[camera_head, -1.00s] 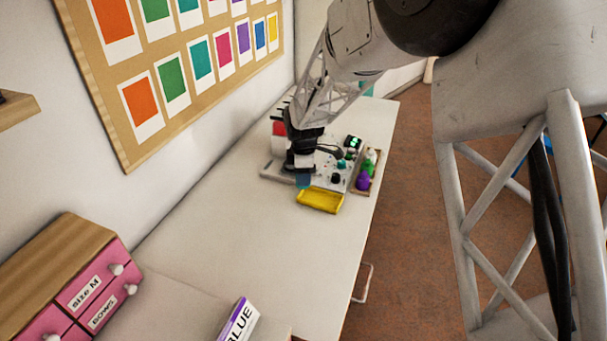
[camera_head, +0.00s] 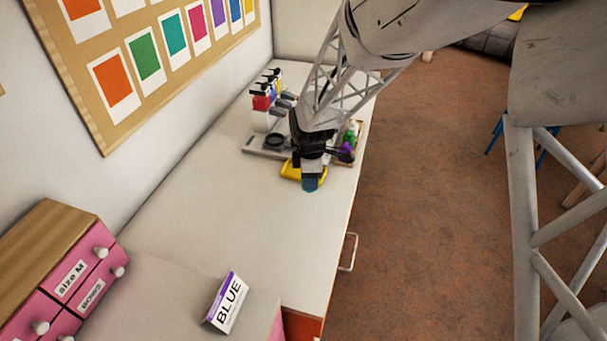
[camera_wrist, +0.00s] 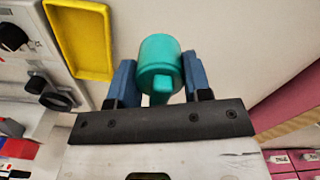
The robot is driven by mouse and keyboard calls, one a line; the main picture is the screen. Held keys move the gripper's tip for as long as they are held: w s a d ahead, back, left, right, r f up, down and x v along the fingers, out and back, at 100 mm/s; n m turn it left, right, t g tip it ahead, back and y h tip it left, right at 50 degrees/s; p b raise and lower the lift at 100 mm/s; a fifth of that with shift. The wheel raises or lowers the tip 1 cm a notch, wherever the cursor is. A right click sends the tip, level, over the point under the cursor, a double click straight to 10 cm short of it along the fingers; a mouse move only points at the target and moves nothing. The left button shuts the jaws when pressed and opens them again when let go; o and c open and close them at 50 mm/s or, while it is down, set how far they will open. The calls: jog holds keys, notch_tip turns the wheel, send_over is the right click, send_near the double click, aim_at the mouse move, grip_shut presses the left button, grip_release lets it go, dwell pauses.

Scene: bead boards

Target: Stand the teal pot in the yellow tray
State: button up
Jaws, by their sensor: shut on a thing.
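The teal pot (camera_wrist: 160,58) is a small rounded cylinder held between the blue fingers of my gripper (camera_wrist: 158,85) in the wrist view. My gripper is shut on it. In the head view my gripper (camera_head: 312,172) points down over the table, and the teal pot (camera_head: 310,185) shows at its tip. The yellow tray (camera_head: 290,171) lies on the table just behind and left of the pot, partly hidden by my gripper. In the wrist view the yellow tray (camera_wrist: 108,40) is to the left of the pot, apart from it, and its visible floor is empty.
A grey device (camera_head: 262,152) with bottles and knobs stands behind the tray. A wooden tray with green and purple pots (camera_head: 350,145) is at its right.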

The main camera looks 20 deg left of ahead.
jog(key=shift+s+d+f, duration=0.25)
jog(key=shift+s+d, duration=0.45)
jog(key=shift+d, duration=0.05)
jog(key=shift+s+d+f, duration=0.2)
jog(key=shift+s+d, duration=0.5)
jog(key=shift+d, duration=0.05)
jog(key=shift+w+a, duration=0.1)
jog(key=shift+w, duration=0.05)
send_over(287, 172)
jog(key=d, duration=0.6)
jog(key=shift+w+a+f, duration=0.15)
jog(key=shift+w+f, duration=0.15)
jog(key=shift+f, duration=0.45)
jog(key=shift+f, duration=0.1)
jog(key=shift+f, duration=1.65)
jog(key=shift+f, duration=0.15)
jog(key=o, duration=0.9)
jog(key=shift+o, duration=0.2)
